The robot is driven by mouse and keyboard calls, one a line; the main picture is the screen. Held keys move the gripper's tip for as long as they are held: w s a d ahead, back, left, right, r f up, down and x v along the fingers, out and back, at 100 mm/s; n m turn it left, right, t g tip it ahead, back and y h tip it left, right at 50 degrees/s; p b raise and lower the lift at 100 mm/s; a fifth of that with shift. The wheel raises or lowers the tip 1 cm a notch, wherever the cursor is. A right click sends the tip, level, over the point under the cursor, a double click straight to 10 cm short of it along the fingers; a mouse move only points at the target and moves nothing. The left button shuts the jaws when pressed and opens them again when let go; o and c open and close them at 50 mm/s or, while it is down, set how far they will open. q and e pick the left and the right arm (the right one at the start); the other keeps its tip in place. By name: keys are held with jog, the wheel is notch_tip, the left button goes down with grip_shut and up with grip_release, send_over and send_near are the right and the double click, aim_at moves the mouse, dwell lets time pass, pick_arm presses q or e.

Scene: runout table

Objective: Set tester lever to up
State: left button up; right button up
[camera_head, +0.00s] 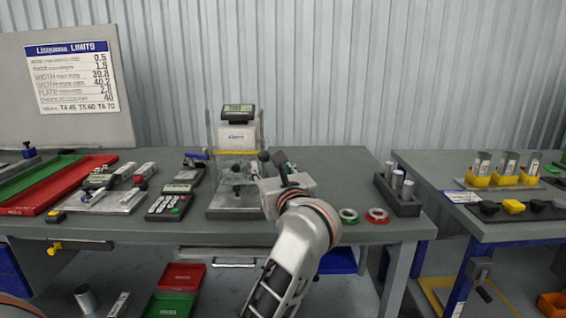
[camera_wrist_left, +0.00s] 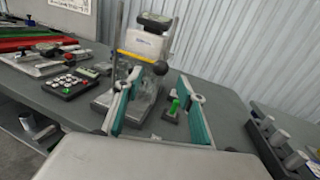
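The tester (camera_head: 237,165) stands mid-table, with a display (camera_head: 238,112) on top and a clear guard under a yellow stripe. It also shows in the left wrist view (camera_wrist_left: 143,42). Its lever, with a black ball knob (camera_wrist_left: 160,67), sticks out on the tester's right side; the knob also shows in the head view (camera_head: 263,156). My left gripper (camera_head: 281,165) is in front of the tester's right side. In the wrist view its teal fingers (camera_wrist_left: 158,100) stand wide apart with nothing held between them. The knob appears beyond the fingers, apart from them. My right gripper is not in view.
A small stand with a green handle (camera_wrist_left: 173,108) is beyond the fingers. A keypad device (camera_head: 170,205) is left of the tester. Bare tabletop (camera_head: 340,170) lies behind the rings.

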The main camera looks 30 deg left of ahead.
aim_at(266, 158)
pick_arm(q)
jog(key=shift+w, duration=0.3)
jog(key=x, duration=0.7)
jog(key=shift+a+f+b, duration=0.15)
jog(key=shift+a+b, duration=0.15)
grip_shut()
